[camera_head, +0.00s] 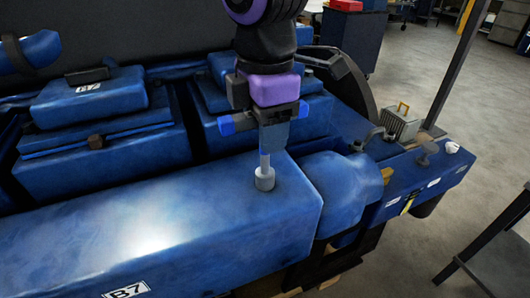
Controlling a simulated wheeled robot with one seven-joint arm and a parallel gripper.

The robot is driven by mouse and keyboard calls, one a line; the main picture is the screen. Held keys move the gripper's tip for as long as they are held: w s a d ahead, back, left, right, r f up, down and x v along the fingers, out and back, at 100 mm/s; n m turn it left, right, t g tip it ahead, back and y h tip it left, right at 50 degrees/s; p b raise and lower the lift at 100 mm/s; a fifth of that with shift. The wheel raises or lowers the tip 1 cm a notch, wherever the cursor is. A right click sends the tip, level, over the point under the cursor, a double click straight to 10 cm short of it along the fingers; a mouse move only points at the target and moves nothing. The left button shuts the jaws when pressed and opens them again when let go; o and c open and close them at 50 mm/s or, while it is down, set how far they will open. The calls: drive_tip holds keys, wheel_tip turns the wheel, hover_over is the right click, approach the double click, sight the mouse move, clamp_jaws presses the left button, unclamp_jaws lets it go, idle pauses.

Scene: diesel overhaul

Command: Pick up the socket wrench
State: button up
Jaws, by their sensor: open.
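The socket wrench (264,178) stands upright on the flat top of the long blue engine casing (200,215). Its grey shaft and round grey socket show below my gripper, with the socket end down at the casing top. A darker blue part above the shaft looks like its handle, though I cannot tell this surely from the engine behind. My gripper (265,118) is open, directly above the wrench, with its fingers spread to the left and right of the wrench's upper end. The top of the wrench is hidden by my gripper.
Blue engine covers (90,98) rise behind on the left. A rounded blue housing (343,182) adjoins the casing's right end. A small grey box with a handle (401,124) sits farther right. The casing top left of the wrench is clear. A dark table (495,250) stands at lower right.

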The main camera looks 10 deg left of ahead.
clamp_jaws()
drive_tip(key=shift+r, duration=0.1)
idle(0.3)
drive_tip(key=shift+r, duration=0.55)
wheel_tip(320, 180, up, 2)
drive_tip(key=shift+r, duration=0.1)
drive_tip(key=s+a+r, duration=0.1)
drive_tip(key=s+a, duration=0.9)
drive_tip(key=a, duration=0.2)
drive_tip(key=shift+s+r, duration=0.25)
drive_tip(key=shift+s, duration=0.05)
